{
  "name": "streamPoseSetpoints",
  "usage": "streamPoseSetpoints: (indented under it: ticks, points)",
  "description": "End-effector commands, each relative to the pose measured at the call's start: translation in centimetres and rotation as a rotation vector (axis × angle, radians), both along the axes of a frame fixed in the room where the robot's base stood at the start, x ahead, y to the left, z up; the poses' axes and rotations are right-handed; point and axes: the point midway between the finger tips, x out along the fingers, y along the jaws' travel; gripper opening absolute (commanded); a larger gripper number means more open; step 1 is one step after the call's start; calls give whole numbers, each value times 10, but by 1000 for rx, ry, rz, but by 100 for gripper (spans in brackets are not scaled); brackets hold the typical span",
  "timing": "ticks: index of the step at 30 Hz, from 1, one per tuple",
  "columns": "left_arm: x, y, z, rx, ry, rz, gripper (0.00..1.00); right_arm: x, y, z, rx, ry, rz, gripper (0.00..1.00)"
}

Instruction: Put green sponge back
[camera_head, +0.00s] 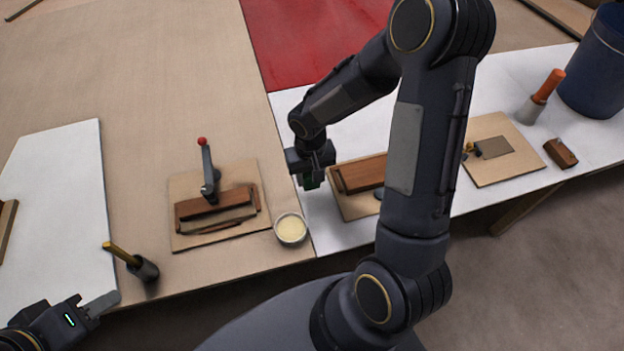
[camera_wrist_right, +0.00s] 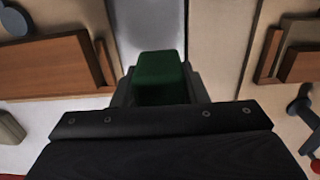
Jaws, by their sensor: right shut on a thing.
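The green sponge (camera_wrist_right: 160,75) is a small dark green block between the fingers of my right gripper (camera_wrist_right: 158,92) in the wrist view. In the head view only a bit of the sponge (camera_head: 313,183) shows under my right gripper (camera_head: 310,178), which is shut on it. This gripper is over the white work surface near its seam with the tan table, left of a brown wooden block on a board (camera_head: 361,174). My left gripper (camera_head: 98,304) is at the lower left edge, and its jaws do not show clearly enough to tell.
A round bowl of pale yellow stuff (camera_head: 291,228) stands below my right gripper. A board with a brown block and red-knobbed lever (camera_head: 209,180) lies to the left. A cup with a yellow-handled tool (camera_head: 146,270) is near my left gripper. A blue bucket (camera_head: 596,70) stands far right.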

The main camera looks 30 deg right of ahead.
Motion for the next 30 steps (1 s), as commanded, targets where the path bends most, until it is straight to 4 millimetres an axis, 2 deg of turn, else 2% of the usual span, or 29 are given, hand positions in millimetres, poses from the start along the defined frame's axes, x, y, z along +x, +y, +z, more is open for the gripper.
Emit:
streamPoseSetpoints:
  ticks: [3, 9, 22, 23, 24, 27, 30]
  points:
    - [0, 0, 2, 0, 0, 0, 36, 4, -8, -11, -1, 4, -1, 21]
    - [0, 0, 0, 0, 0, 0, 36, 4, -7, -38, -1, 2, 0, 21]
    - [0, 0, -5, 0, 0, 0, 36, 5, -7, -45, 0, 0, 0, 21]
    - [0, 0, -4, 0, 0, 0, 36, 5, -7, -44, 0, 0, 0, 42]
    - [0, 0, -3, 0, 0, 0, 36, 5, -7, -43, 0, 0, 0, 47]
    - [0, 0, -3, 0, 0, 0, 36, 5, -7, -43, 0, 0, 0, 60]
    - [0, 0, -3, 0, 0, 0, 36, 5, -7, -43, 0, 0, 0, 61]
